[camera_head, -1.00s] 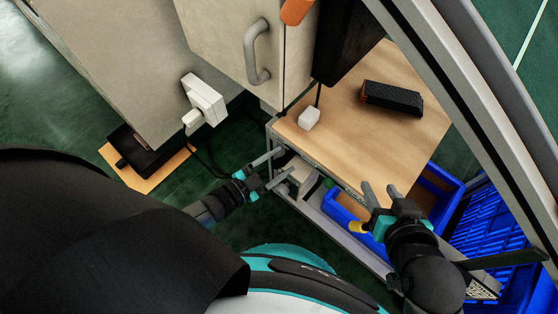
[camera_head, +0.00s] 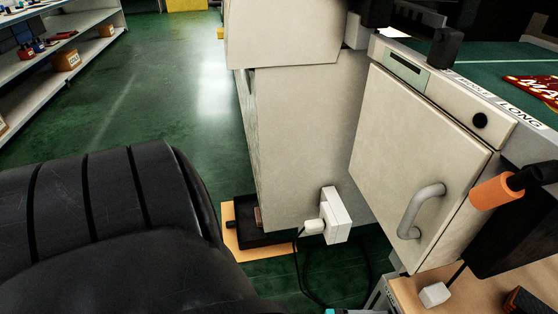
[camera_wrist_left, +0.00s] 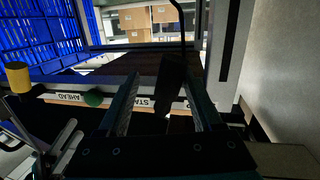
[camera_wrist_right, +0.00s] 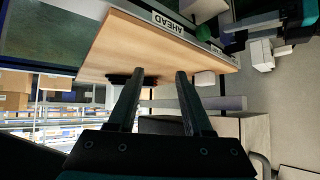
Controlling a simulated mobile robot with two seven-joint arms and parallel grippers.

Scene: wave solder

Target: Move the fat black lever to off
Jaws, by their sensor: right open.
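A stubby black block-like lever (camera_head: 445,47) stands upright on the top edge of the pale cabinet (camera_head: 420,150) in the head view. I cannot tell its setting, or be sure that it is the fat black lever. My left gripper (camera_wrist_left: 166,80) shows in the left wrist view with its fingers apart; a dark object shows beyond them, with no clear contact. My right gripper (camera_wrist_right: 159,73) is open and empty in the right wrist view, with the wooden shelf top (camera_wrist_right: 110,55) beyond its fingers. Neither gripper's fingers show in the head view.
The cabinet door has a curved grey handle (camera_head: 412,215). An orange grip (camera_head: 492,193) on a black rod juts out at right. A white plug box (camera_head: 336,216) with cables sticks out of the pale side panel. A black tray (camera_head: 270,228) lies low on a board. Green floor is open behind.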

